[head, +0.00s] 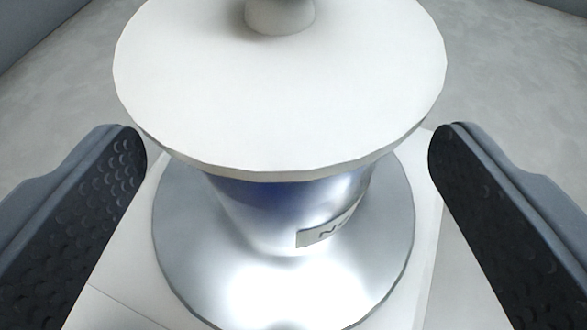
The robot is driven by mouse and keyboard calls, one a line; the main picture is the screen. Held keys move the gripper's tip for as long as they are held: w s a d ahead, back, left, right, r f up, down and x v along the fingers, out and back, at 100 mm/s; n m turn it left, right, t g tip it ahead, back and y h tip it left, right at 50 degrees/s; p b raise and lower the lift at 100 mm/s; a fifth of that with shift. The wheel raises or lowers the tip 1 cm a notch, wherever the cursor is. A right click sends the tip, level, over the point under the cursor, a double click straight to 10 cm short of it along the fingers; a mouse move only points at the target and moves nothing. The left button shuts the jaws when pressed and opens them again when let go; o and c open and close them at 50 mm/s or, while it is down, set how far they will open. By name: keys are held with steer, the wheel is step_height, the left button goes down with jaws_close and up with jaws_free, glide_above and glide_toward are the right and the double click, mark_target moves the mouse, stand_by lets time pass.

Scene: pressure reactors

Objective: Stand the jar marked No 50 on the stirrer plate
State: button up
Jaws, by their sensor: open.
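A shiny metal jar (265,215) with a wide white lid (280,90) and a knob (280,14) fills the middle of the head view. Its label (325,235) shows an "N" at its left; the number cannot be read. The jar stands upright on a round silver plate (185,230), which looks like the stirrer plate, on a white base (425,220). The lid hides the upper part of the jar's body.
Grey floor (510,60) lies bare beyond the white base on the right and at the back left. Darker wall or edge surfaces show in the top left and top right corners. No other jars are in view.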

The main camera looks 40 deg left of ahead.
steer(key=v, duration=0.8)
steer(key=shift+s, duration=0.1)
stand_by(0.3)
